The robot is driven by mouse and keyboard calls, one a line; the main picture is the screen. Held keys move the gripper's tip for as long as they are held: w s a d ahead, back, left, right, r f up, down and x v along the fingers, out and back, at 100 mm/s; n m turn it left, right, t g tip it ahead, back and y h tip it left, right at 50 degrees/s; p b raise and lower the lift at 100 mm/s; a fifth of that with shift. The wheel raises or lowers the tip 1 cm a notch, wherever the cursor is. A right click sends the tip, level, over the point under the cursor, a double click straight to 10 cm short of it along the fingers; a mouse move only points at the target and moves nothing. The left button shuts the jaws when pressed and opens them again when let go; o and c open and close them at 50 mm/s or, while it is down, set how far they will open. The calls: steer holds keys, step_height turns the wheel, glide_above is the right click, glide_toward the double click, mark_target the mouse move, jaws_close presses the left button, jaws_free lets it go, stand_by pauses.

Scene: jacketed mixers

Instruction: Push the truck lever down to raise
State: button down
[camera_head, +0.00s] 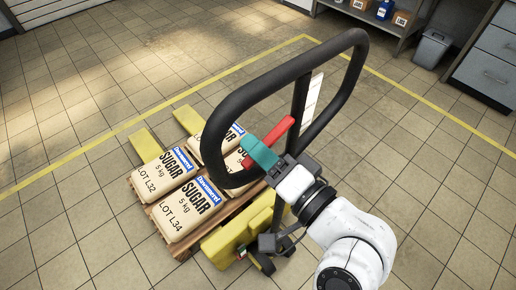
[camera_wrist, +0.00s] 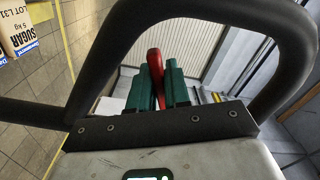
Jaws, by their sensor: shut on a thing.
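The truck's black loop handle (camera_head: 350,50) stands over the yellow truck body (camera_head: 238,232). The red lever (camera_head: 285,130) sits inside the loop in the head view and slants up to the right. My gripper (camera_head: 258,154) has teal fingers at the lever's lower left part. In the wrist view the red lever (camera_wrist: 155,64) rises between the two teal fingers of my gripper (camera_wrist: 158,92), which are shut on it. The black loop (camera_wrist: 100,65) arches around them. The fingers hide part of the lever.
Several sugar bags (camera_head: 163,172) lie on a wooden pallet (camera_head: 161,222) over the yellow forks (camera_head: 146,146). A grey bin (camera_head: 431,48), a shelf (camera_head: 372,17) with boxes and a drawer cabinet (camera_head: 489,62) stand at the upper right. The tiled floor on the right is clear.

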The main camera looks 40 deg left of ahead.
steer(key=c, duration=1.2)
jaws_free()
steer(key=shift+o, duration=0.2)
steer(key=shift+d, duration=0.1)
steer(key=d+b, duration=0.1)
steer(key=d, duration=0.9)
steer(key=shift+s+d, duration=0.35)
steer(key=shift+s, duration=0.05)
steer(key=w+d+f+m+t+h, duration=0.3)
steer(key=d+f+h, duration=0.7)
steer(key=d+f, duration=1)
steer(key=s+d+f+g+h, duration=0.1)
steer(key=s+d+f+h, duration=0.3)
steer(key=s+d, duration=0.3)
steer(key=s+d+f+m+g+h, duration=0.1)
steer(key=s+d+f+h, duration=0.3)
steer(key=d, duration=0.6)
steer(key=s+f+g, duration=0.1)
steer(key=s+f, duration=0.1)
steer(key=s, duration=0.1)
steer(key=shift+s, duration=0.4)
